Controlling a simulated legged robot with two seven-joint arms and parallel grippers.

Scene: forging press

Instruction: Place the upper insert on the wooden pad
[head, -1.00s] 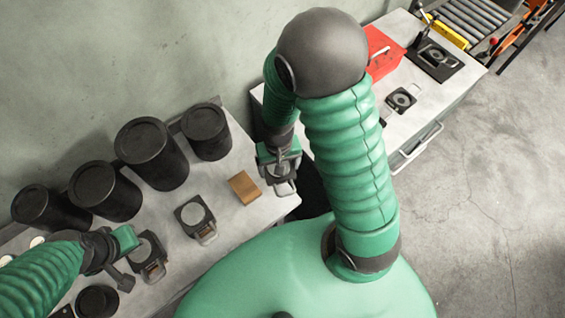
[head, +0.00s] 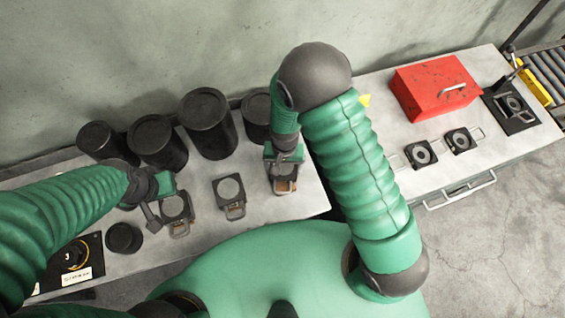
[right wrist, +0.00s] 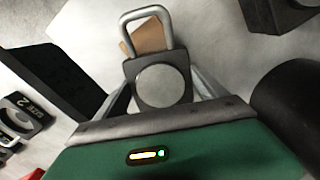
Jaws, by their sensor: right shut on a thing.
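My right gripper (head: 284,158) is shut on the upper insert, a dark square block with a pale round face and a metal loop handle. The insert shows clearly in the right wrist view (right wrist: 161,86), between the fingers, handle pointing away. The wooden pad (right wrist: 143,38) is partly hidden behind the insert and its handle there. In the head view the right gripper and insert cover most of the pad. Whether insert and pad touch cannot be told. My left gripper (head: 152,200) is beside another handled insert (head: 174,207) on the left table; its opening is unclear.
Another handled insert (head: 230,190) lies left of my right gripper. Several black cylinders (head: 206,122) stand along the wall. The right table holds a red box (head: 430,88) and two more inserts, one nearer (head: 420,154) and one farther right (head: 460,141).

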